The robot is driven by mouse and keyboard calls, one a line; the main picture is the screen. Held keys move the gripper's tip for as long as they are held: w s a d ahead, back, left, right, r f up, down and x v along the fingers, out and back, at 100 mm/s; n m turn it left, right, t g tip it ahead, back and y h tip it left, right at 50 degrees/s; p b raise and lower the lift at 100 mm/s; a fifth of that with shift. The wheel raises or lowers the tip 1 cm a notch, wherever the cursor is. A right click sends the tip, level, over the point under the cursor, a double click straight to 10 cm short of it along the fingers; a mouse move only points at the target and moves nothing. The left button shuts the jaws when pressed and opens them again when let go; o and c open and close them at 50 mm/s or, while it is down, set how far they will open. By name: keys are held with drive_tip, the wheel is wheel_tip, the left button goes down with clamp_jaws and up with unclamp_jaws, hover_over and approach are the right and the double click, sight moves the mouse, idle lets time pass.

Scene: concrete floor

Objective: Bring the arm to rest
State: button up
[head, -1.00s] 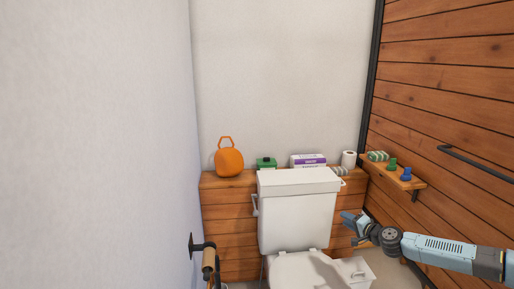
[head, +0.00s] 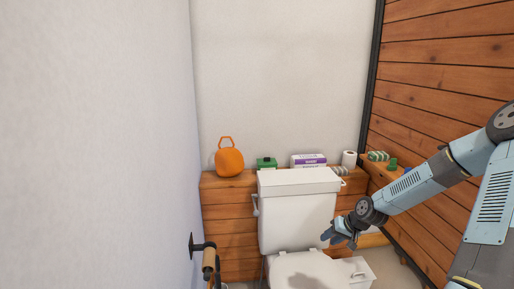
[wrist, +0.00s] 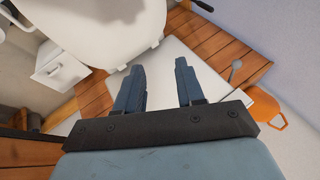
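My gripper (head: 338,237) hangs in front of the right side of the white toilet, at the end of my blue-grey arm, which reaches in from the right in the head view. In the wrist view my gripper (wrist: 160,82) has its two blue fingers apart with nothing between them. The toilet tank (head: 297,215) stands against the wooden ledge, and its closed lid (head: 305,270) shows at the bottom. The tank also shows between and beyond the fingers in the wrist view (wrist: 190,62).
On the ledge (head: 229,215) stand an orange round container (head: 229,161), a green box (head: 266,163), a purple-and-white box (head: 308,160) and a paper roll (head: 349,159). A small shelf at right holds green items (head: 378,156). A wall-mounted roll holder (head: 208,260) is at lower left.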

drive_tip(key=s+r+h, duration=0.2)
drive_tip(key=s+r, duration=0.3)
drive_tip(key=r, duration=0.4)
drive_tip(key=s+a+r+n+g+h, duration=0.1)
drive_tip(key=s+r+h, duration=0.2)
drive_tip(key=s+r, duration=0.35)
drive_tip(key=s+r+h, duration=0.2)
drive_tip(key=s+r, duration=0.1)
drive_tip(key=r, duration=0.8)
drive_tip(key=s+a+r+t, duration=0.1)
drive_tip(key=s+r, duration=0.5)
drive_tip(key=s, duration=0.3)
drive_tip(key=s+a+r+t+y, duration=0.1)
drive_tip(key=s+a+r, duration=0.1)
drive_tip(key=s+r, duration=0.4)
drive_tip(key=shift+s+a+r+y, duration=0.2)
drive_tip(key=shift+s+y, duration=0.1)
drive_tip(key=shift+s, duration=1.5)
